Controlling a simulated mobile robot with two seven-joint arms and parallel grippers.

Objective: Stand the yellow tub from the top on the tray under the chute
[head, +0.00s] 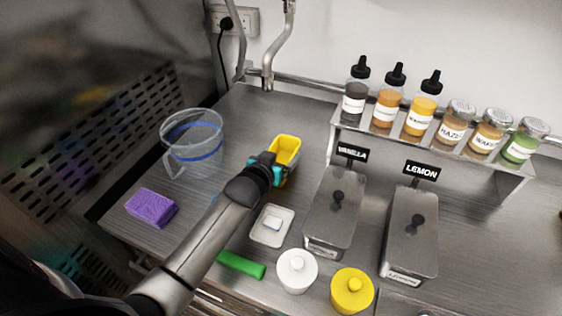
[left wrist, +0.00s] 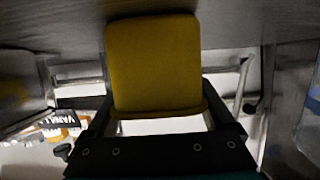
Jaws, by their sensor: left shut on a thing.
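The yellow tub (head: 287,148) is at my left gripper, near the back middle of the steel counter in the head view. My left gripper (head: 274,165) is shut on it, and the dark jaws cover part of its near side. In the left wrist view, the yellow tub (left wrist: 153,65) fills the upper middle, between the fingers of my left gripper (left wrist: 160,125). The tub is close to the steel surface; I cannot tell whether it touches. I cannot make out a chute or a tray under one. My right gripper is not in view.
A clear jug (head: 193,150) and a purple sponge (head: 151,207) stand left of my arm. A small white tray (head: 257,238), steel bins (head: 335,215) and a bottle shelf (head: 440,150) are to the right. A dark perforated panel (head: 120,115) is at left.

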